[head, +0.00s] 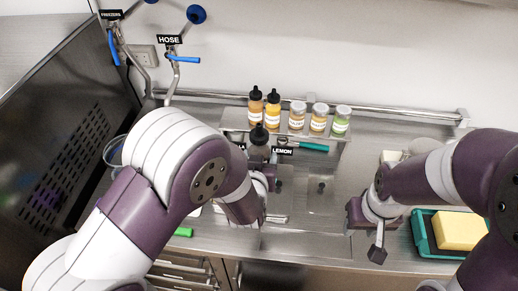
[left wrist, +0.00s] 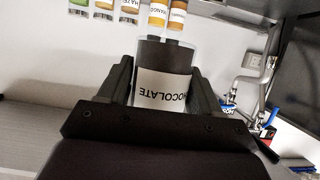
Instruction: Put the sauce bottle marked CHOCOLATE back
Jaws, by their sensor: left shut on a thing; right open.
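The sauce bottle marked CHOCOLATE (left wrist: 163,88) is between the fingers of my left gripper (left wrist: 165,92) in the left wrist view, its white label facing the camera. In the head view a dark bottle top (head: 259,138) shows just beyond my left gripper (head: 262,180), in front of the rack; my arm hides the bottle's lower part. The metal rack (head: 236,116) holds two dark-capped sauce bottles (head: 256,107) and several pale-lidded jars (head: 319,117). My right gripper (head: 370,236) is open and empty over the counter at the right, apart from the bottle.
A LEMON tag (head: 283,151) and a teal-handled tool (head: 314,147) are at the rack's front. Blue-handled taps (head: 184,59), one marked HOSE, stand at the back left.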

